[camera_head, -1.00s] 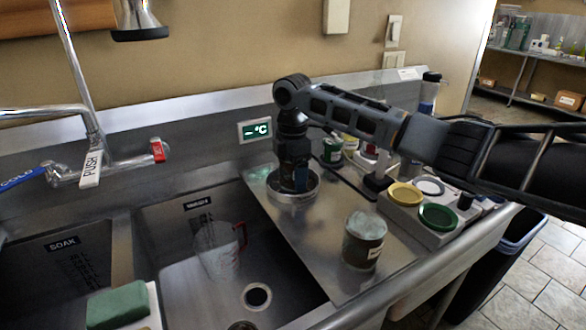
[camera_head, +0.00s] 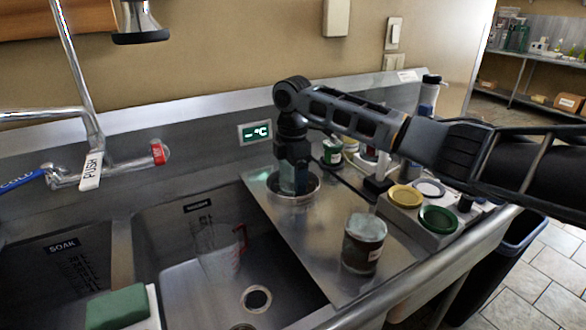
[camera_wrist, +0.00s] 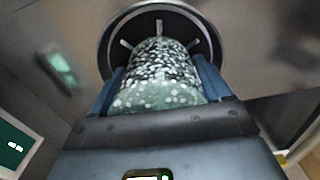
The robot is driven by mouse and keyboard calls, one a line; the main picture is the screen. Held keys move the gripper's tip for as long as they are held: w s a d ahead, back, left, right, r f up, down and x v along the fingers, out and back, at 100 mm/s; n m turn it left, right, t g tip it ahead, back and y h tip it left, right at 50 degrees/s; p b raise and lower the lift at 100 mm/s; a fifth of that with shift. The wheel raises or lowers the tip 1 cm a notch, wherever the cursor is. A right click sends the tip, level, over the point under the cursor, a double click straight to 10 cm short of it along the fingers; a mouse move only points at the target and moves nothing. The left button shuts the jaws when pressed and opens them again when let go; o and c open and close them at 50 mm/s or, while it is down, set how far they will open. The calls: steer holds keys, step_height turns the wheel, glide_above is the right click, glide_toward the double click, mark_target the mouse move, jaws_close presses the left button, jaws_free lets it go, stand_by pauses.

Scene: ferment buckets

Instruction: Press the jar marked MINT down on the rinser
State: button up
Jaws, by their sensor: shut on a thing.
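My gripper (camera_head: 292,180) points down over the round metal rinser (camera_head: 316,192) on the drainboard. It is shut on a glassy jar (camera_wrist: 158,75), with a blue finger on each side. The jar sits inside the rinser's dark ring (camera_wrist: 106,40), over its spokes, in the wrist view. Its greenish surface is speckled with pale drops or spots. No MINT marking can be read on it. Whether its rim presses on the spokes is hidden.
A labelled jar (camera_head: 364,243) stands at the drainboard's front. A grey block with yellow (camera_head: 405,196) and green (camera_head: 438,219) lids is at right. More jars (camera_head: 332,151) stand behind the arm. The sink basin with a measuring jug (camera_head: 218,248) lies left.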

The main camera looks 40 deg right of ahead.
steer(key=shift+r+p, duration=3.35)
steer(key=shift+r, duration=0.65)
